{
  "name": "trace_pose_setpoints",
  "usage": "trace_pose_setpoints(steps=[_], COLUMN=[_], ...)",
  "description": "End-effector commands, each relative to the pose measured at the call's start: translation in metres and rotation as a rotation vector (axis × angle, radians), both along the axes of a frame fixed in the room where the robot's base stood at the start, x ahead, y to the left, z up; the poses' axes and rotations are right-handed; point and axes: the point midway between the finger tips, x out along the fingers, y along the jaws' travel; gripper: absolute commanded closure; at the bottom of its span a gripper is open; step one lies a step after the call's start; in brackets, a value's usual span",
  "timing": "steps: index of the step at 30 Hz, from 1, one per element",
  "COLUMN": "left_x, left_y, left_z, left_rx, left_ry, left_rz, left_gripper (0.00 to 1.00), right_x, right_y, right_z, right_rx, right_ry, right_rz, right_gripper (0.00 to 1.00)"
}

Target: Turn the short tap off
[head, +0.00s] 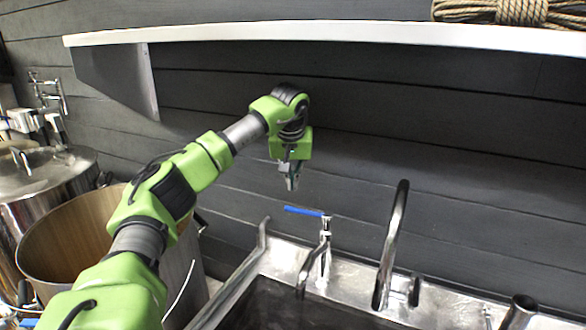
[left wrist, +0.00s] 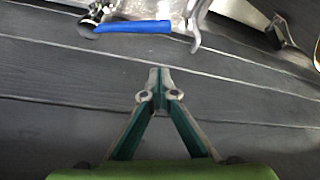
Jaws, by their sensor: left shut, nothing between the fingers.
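The short tap (head: 323,250) stands at the back left of the sink, with a blue lever handle (head: 303,211) on top that points left in the head view. The blue handle also shows at the top of the left wrist view (left wrist: 133,27). My left gripper (head: 292,186) is shut and empty, pointing down above and slightly left of the handle, apart from it. In the left wrist view my gripper's fingertips (left wrist: 159,72) meet in front of the dark wall boards. My right gripper is not in view.
A tall curved tap (head: 391,245) stands right of the short tap on the steel sink (head: 360,298). A white shelf (head: 320,33) with coiled rope (head: 505,11) runs above. A large open pot (head: 70,235) and a lidded steel pot (head: 45,172) stand at left.

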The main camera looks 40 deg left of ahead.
Motion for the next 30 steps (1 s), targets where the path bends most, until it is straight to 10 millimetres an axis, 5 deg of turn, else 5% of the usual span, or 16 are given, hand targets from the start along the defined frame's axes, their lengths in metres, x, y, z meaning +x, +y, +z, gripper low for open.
trace_pose_setpoints(steps=[4,15,30], left_x=[0.008,-0.020,-0.023], left_y=[0.007,-0.015,-0.019], left_z=[-0.031,-0.034,-0.035], left_rx=[0.000,-0.001,-0.002], left_ry=[0.005,-0.001,-0.001], left_rz=[0.001,0.000,0.000], left_gripper=[1.00,1.00,1.00], right_x=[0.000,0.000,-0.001], right_y=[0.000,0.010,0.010], right_z=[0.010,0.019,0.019], right_rx=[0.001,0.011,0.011], right_ry=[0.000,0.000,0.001], right_rz=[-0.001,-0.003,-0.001], right_gripper=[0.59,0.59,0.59])
